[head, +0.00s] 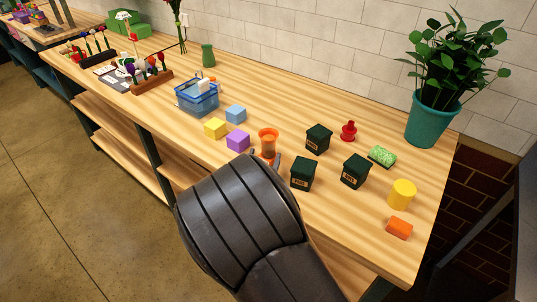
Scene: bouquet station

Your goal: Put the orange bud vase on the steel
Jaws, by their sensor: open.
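The orange bud vase (268,138) stands upright on the wooden counter, with a flared rim. My gripper (267,156) is low at the vase, its fingertips showing to either side of the lower part. It is open; my dark arm hides the rest of the gripper, and I cannot tell whether either finger touches the vase. A flat grey plate (112,82), perhaps the steel, lies at the far left of the counter, partly hidden by flower holders.
Dark green boxes (318,138), a red bottle (348,130) and a green sponge (382,156) stand right of the vase. Purple (238,140), yellow (215,128) and blue (236,113) blocks and a blue basket (197,97) stand left. A potted plant (432,118) is at the back right.

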